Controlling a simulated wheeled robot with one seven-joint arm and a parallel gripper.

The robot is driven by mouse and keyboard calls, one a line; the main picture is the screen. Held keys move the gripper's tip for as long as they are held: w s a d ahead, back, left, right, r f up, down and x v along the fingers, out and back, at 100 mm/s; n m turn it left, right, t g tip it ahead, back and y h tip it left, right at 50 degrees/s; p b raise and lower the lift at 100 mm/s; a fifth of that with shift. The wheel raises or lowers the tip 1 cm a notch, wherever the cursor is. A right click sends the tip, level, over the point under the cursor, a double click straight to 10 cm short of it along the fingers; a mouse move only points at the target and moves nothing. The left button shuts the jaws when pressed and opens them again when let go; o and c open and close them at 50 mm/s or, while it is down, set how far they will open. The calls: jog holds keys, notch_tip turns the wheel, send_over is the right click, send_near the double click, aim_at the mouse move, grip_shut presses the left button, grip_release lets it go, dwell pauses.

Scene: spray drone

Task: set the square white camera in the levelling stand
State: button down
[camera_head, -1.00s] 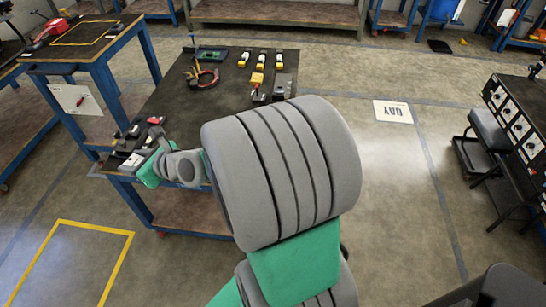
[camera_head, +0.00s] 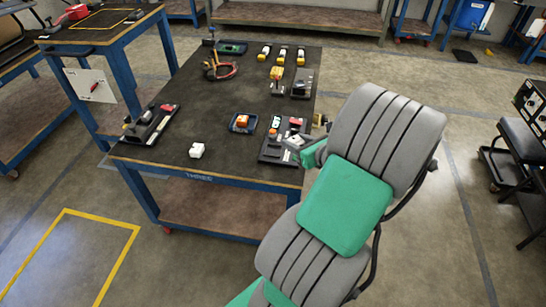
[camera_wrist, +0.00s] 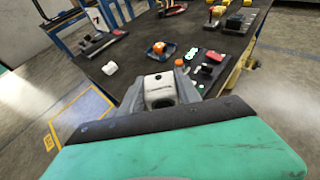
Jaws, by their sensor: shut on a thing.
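My gripper (camera_wrist: 160,82) is shut on a pale, boxy thing with a dark round opening (camera_wrist: 160,98), which looks like the square white camera. In the head view my gripper (camera_head: 298,143) is by the right front edge of the table, over or beside a black tray (camera_head: 268,156); the held thing is small and partly hidden there. I cannot tell for certain which thing is the levelling stand. A blue tray with an orange thing (camera_head: 242,122) stands left of the black tray. Another white piece (camera_head: 197,150) lies apart near the front edge.
The dark work table (camera_head: 220,100) has a bare middle. A second black tray (camera_head: 150,126) lies at its left edge. Red-handled pliers or cable (camera_head: 219,72) and several yellow-and-white pieces (camera_head: 282,55) are at the back. A chair (camera_head: 515,150) stands right.

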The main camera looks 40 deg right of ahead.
jog(key=b+x, duration=0.1)
jog(key=x, duration=0.8)
jog(key=b, duration=0.2)
send_over(273, 151)
jog(key=f, duration=0.5)
jog(key=shift+s+f, duration=0.25)
jog(key=shift+f, duration=0.1)
jog(key=shift+w+f+b, duration=0.15)
jog(key=shift+f, duration=0.8)
jog(key=shift+w+f+b, duration=0.15)
jog(key=shift+f, duration=0.85)
jog(key=c, duration=0.9)
grip_release()
jog(key=shift+o, duration=0.2)
